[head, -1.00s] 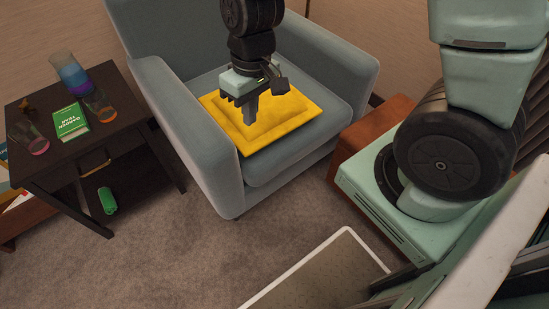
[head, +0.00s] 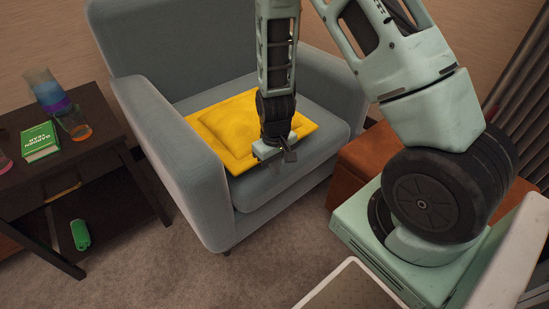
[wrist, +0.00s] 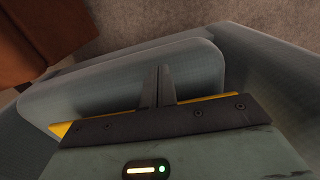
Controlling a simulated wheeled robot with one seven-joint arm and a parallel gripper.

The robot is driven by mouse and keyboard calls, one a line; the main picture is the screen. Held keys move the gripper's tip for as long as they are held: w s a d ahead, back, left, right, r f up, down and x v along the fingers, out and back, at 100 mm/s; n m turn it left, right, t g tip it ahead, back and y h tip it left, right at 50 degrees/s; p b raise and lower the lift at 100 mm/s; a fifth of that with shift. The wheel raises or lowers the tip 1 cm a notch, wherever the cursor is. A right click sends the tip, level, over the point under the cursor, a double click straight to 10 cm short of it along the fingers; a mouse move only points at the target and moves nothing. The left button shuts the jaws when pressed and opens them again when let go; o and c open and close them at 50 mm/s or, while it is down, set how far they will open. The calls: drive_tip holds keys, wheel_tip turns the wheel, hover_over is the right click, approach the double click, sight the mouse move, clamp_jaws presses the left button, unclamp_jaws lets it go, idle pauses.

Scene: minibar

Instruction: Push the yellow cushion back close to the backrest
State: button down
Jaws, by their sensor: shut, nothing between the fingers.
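The yellow cushion (head: 225,122) lies flat on the seat of the grey armchair (head: 250,195), turned a little, its left side near the left armrest. A strip of bare seat shows in front of it. My gripper (head: 288,156) points down at the cushion's front right edge, over the front part of the seat. Whether it touches the cushion cannot be told. In the wrist view the two fingers (wrist: 161,84) are together and empty above the grey seat. A thin yellow edge of the cushion (wrist: 62,128) shows behind the gripper body. My arm hides part of the cushion and backrest.
The armrests (head: 180,160) bound the seat on both sides. A dark side table (head: 90,165) with glasses and a green book (head: 40,141) stands at left. A brown ottoman (head: 360,165) is right of the chair. Carpet (head: 180,275) in front is open.

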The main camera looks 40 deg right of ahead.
drive_tip(key=w, duration=0.2)
drive_tip(key=w+f, duration=0.1)
drive_tip(key=w, duration=0.1)
drive_tip(key=shift+f+b, duration=0.1)
drive_tip(key=shift+b, duration=0.2)
